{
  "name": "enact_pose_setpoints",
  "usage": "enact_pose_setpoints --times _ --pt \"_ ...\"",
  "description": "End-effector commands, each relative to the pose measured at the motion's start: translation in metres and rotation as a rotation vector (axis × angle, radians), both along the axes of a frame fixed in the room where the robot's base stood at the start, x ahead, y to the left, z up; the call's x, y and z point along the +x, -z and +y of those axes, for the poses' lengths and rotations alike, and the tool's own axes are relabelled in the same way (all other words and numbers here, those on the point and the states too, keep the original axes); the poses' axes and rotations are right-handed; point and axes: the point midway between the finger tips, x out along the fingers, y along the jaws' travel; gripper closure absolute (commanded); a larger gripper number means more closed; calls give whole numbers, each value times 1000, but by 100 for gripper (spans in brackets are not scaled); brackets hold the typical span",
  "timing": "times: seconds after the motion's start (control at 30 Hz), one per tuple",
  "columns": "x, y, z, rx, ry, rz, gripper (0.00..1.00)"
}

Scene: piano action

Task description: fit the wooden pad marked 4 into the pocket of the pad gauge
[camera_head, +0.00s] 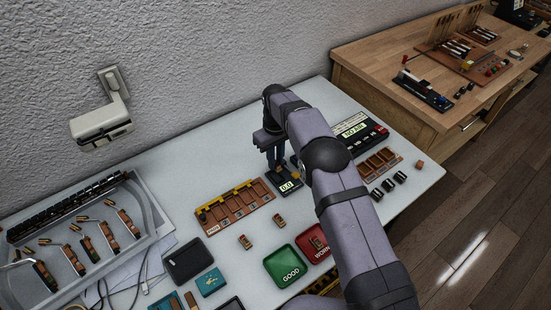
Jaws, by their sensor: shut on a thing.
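My gripper (275,164) points down over a small black device with a lit display reading 0.0 (287,187), which looks like the pad gauge. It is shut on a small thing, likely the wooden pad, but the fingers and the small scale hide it. The gauge's pocket is hidden behind the fingers, so I cannot tell whether the held thing is in it or above it. Small wooden pads lie on the table, one at the front (245,242) and one nearer the gauge (279,220). Their marks are too small to read.
A wooden rack with slots (236,207) stands left of the gauge. A green GOOD tray (283,266) and a red WORN tray (302,245), with a pad in it, lie in front. A black device with a lit screen (366,137) and another slotted rack (370,173) are on the right.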

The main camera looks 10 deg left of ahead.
Motion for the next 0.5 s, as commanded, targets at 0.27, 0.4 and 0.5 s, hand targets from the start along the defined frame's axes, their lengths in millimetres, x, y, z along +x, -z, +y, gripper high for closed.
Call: enact_pose_setpoints --times 0.27,0.4,0.5 --pt "0 24 0 0 0 0 100" --pt "0 33 0 0 0 0 100" --pt "0 36 0 1 0 -1 100"
